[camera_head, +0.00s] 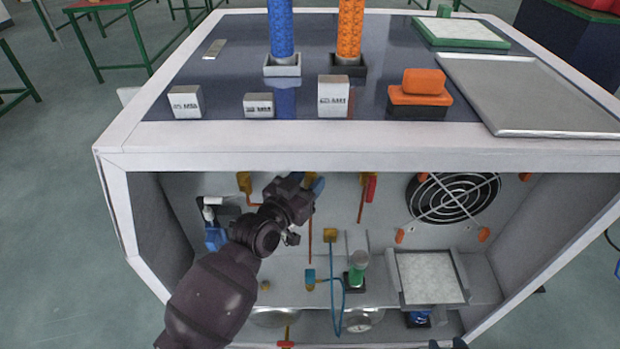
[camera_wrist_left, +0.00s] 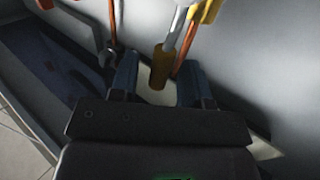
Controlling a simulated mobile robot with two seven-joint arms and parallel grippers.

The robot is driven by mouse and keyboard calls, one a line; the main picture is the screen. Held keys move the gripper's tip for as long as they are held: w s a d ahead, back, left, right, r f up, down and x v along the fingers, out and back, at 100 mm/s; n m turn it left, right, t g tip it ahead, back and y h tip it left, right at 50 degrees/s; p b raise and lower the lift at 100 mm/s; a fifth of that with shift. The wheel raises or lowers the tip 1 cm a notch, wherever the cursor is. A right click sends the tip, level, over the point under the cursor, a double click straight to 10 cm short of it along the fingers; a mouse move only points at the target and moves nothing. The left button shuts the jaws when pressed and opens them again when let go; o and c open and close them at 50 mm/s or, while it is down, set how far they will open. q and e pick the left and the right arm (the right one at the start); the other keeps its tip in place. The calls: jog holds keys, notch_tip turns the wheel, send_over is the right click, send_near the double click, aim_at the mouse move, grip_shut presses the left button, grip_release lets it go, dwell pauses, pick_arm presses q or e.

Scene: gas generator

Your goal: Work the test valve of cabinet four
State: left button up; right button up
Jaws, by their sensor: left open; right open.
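My left gripper (camera_head: 303,196) is inside the open front of the white cabinet (camera_head: 350,160), near the back wall. In the left wrist view its two fingers (camera_wrist_left: 158,82) are apart, with a yellow-brown handle (camera_wrist_left: 161,67) on a grey rod showing between their tips. I cannot tell whether they touch it. In the head view a blue handle (camera_head: 318,186) shows just right of the gripper; a red handle (camera_head: 370,188) hangs farther right. No label shows which is the test valve. Two dark tips at the bottom edge seem to be my right gripper (camera_head: 447,344), mostly cut off.
A round fan grille (camera_head: 452,199) is on the back wall at right. A green-topped bottle (camera_head: 357,268) and a white-topped box (camera_head: 430,278) stand inside. Blue (camera_head: 281,30) and orange (camera_head: 350,28) columns stand on top. An orange pipe (camera_wrist_left: 187,38) runs near the left fingers.

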pick_arm(q)
jog(key=shift+w+d, duration=0.3)
jog(key=shift+w, duration=0.05)
pick_arm(e)
jog(key=shift+w, duration=0.1)
pick_arm(q)
grip_shut()
pick_arm(e)
jog(key=shift+s+f, duration=0.2)
jog(key=shift+s, duration=0.2)
pick_arm(q)
jog(key=shift+a, duration=0.1)
pick_arm(e)
jog(key=shift+f, duration=0.15)
